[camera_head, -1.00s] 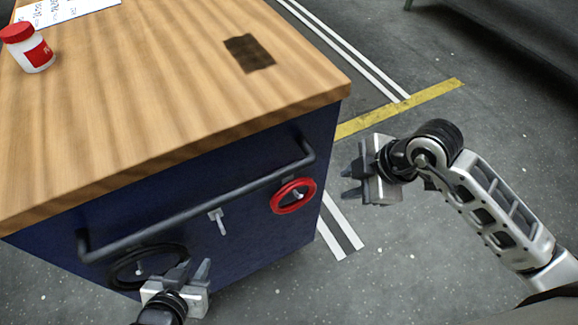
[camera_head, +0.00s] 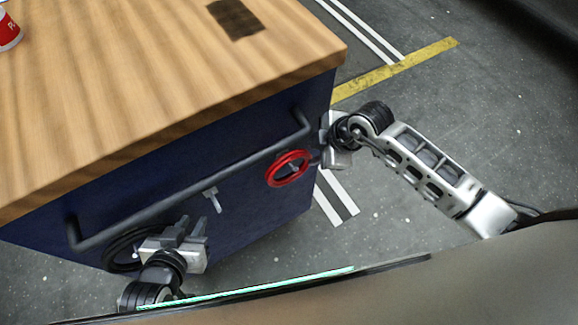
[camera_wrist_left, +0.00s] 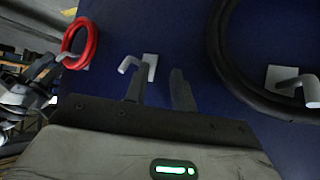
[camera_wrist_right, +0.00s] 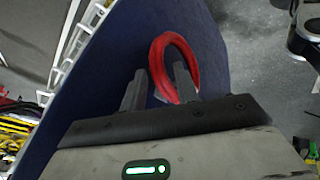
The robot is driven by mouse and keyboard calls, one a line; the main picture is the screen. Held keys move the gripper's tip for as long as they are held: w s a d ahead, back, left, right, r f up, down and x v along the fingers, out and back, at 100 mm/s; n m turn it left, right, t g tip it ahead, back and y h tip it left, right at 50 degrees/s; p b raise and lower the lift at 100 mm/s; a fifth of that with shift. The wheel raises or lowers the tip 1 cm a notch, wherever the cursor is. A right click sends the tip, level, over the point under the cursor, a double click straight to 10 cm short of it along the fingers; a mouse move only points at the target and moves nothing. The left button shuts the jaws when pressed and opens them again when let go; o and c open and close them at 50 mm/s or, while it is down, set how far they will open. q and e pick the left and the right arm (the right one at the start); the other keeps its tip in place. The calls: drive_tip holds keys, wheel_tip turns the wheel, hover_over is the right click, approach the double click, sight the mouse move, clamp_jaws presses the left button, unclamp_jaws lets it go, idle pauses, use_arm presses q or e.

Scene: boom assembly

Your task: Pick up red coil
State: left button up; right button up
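The red coil (camera_head: 270,174) hangs on a hook on the blue side of the workbench, near its right corner. My right gripper (camera_wrist_right: 157,76) is open with its fingers apart. In the right wrist view, one finger overlaps the opening of the red coil (camera_wrist_right: 192,58) and the other is left of it; contact is unclear. In the head view, the right gripper (camera_head: 322,152) is just right of the coil. My left gripper (camera_head: 196,226) is open and empty near the bench's lower left; its fingers also show in the left wrist view (camera_wrist_left: 158,80), close to an empty hook.
A black coil (camera_wrist_left: 226,77) hangs on a hook left of my left gripper in the head view. A grey handle bar (camera_head: 180,190) runs along the bench side above the coils. An empty hook (camera_head: 212,195) sits between them.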

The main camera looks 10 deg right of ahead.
sight(308, 155)
drive_tip(key=x, duration=0.4)
drive_tip(key=shift+a, duration=0.1)
clamp_jaws()
